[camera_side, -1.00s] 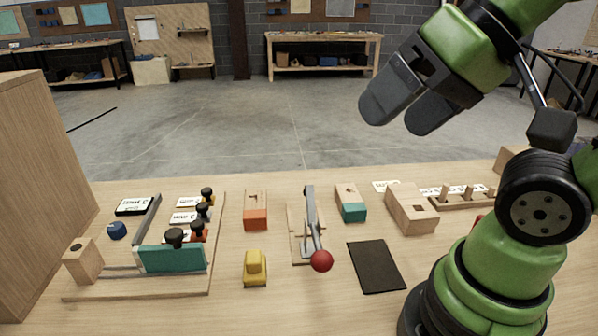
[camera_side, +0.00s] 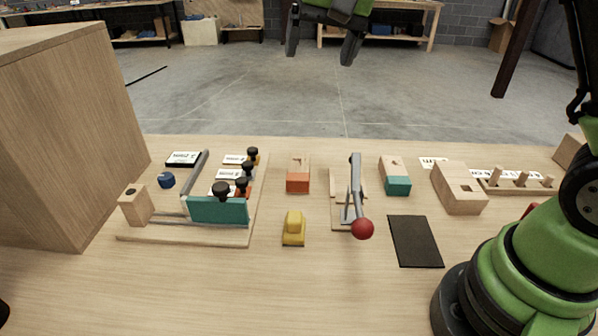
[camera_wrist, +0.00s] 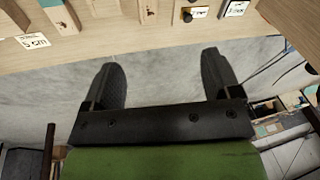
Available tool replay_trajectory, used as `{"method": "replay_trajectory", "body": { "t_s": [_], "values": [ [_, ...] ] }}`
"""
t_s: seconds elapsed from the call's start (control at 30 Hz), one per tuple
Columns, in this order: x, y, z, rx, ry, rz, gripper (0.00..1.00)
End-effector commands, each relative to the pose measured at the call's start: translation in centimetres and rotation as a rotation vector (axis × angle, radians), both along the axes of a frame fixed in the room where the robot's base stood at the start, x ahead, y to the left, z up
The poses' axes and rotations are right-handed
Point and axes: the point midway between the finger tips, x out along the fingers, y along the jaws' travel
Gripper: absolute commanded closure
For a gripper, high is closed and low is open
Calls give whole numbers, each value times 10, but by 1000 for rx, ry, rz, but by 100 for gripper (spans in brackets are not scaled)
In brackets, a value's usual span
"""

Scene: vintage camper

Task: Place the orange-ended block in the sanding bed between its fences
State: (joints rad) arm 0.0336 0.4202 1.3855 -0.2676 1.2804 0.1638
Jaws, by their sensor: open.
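The orange-ended block (camera_side: 298,174) lies on the bench, bare wood with an orange near end. Its wooden far part shows at the top edge of the wrist view (camera_wrist: 148,11). To its right is a wooden base with low side strips (camera_side: 337,213) and a grey lever with a red ball. I cannot tell for sure that this is the sanding bed; a dark flat sheet (camera_side: 415,241) lies further right. My gripper (camera_side: 320,52) is open and empty, high up beyond the bench's far edge, clear of the block. Its spread fingers show in the wrist view (camera_wrist: 162,72).
A teal-ended block (camera_side: 396,177), a hollowed wooden block (camera_side: 459,188) and a pegged rack (camera_side: 517,186) stand to the right. A yellow piece (camera_side: 294,228) sits in front. A board with a teal fence (camera_side: 219,211) and black knobs is left, beside a tall wooden cabinet (camera_side: 60,130).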

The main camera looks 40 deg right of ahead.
Motion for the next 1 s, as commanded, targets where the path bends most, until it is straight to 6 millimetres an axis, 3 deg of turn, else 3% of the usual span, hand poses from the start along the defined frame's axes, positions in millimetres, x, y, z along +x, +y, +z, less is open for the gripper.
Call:
{"method": "replay_trajectory", "body": {
  "t_s": [0.03, 0.2, 0.4, 0.8, 1.0],
  "values": [
    [17, -3, -18, -4, 37, -19, 17],
    [57, -13, -80, -18, 136, -91, 17],
    [78, -22, -147, -36, 223, -165, 17],
    [80, -26, -207, -45, 264, -201, 17],
    [81, -27, -226, -46, 260, -200, 17]
  ]
}}
